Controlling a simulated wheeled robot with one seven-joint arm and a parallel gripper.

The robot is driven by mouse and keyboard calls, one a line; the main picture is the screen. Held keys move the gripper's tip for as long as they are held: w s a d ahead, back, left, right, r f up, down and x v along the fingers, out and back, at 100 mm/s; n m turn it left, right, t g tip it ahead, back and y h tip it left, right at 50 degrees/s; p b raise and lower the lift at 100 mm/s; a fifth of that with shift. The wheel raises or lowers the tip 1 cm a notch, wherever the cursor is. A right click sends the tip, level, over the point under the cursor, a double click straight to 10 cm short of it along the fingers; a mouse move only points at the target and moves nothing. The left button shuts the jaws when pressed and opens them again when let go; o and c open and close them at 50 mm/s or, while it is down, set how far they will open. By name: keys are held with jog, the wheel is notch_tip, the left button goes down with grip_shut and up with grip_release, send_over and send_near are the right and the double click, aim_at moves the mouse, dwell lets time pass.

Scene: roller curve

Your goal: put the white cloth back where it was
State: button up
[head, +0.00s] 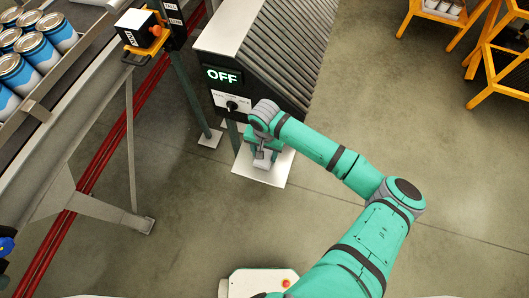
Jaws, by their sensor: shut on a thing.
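The white cloth (268,178) shows as a flat, pale four-sided sheet beneath my gripper (262,160), just in front of the roller curve's control box. My gripper points down and is shut on the cloth. The jaws and wrist cover the cloth's middle and its far edge, so the exact grip is hidden. I cannot tell whether the cloth touches the floor or hangs above it.
The control box (232,98) has a lit OFF display and a black knob. The grey roller curve (285,45) rises behind it. At left, a conveyor (75,105) carries several blue cans (40,50). Yellow-orange frames (500,85) stand at upper right. The floor right of my arm is clear.

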jog(key=o, duration=0.9)
jog(key=shift+f, duration=0.1)
jog(key=shift+o, duration=0.2)
